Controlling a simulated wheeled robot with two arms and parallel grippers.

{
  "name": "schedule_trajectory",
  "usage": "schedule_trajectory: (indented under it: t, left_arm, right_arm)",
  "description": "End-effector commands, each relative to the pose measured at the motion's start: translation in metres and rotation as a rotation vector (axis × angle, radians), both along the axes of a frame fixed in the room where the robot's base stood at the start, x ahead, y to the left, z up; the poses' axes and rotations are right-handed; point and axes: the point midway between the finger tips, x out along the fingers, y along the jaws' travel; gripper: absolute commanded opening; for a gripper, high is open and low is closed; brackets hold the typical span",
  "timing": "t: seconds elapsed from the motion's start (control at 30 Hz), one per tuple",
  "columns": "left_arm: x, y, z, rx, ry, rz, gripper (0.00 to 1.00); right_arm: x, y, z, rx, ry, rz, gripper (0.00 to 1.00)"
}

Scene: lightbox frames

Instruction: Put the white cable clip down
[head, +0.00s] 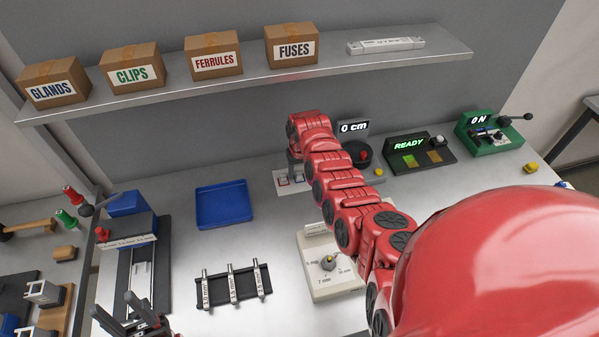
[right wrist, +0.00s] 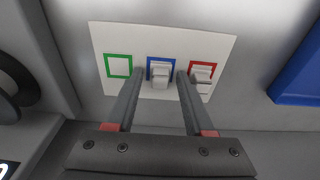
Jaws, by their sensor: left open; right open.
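A white card (right wrist: 130,42) with green, blue and red outlined squares lies on the bench. A white cable clip (right wrist: 160,78) sits in the blue square, and another whitish clip (right wrist: 202,76) sits in the red square. In the head view the card (head: 281,192) is partly hidden by my right arm. My left gripper (head: 115,309) is open and empty at the lower left.
A blue tray (head: 224,206) lies left of the card; it also shows in the right wrist view (right wrist: 298,80). A rack with metal pins (head: 232,285) and a dial box (head: 318,270) stand in front. The READY device (head: 418,155) and green ON device (head: 490,134) stand right.

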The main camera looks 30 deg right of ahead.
Motion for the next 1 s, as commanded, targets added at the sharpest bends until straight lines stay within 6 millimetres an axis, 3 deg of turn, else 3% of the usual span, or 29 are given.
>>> schedule_trajectory:
  t: [0.27,0.8,1.0]
  left_arm:
    - [0.000,0.000,-0.001,0.000,0.000,0.000,0.50]
    - [0.000,0.000,-0.027,0.000,0.000,0.000,0.50]
    - [0.000,0.000,-0.029,0.000,0.000,0.000,0.50]
  right_arm:
    - [0.001,0.000,0.007,-0.001,-0.004,0.000,0.53]
    - [-0.006,0.002,0.067,-0.002,-0.005,0.000,0.53]
    - [-0.008,0.002,0.077,0.000,-0.001,0.000,0.53]
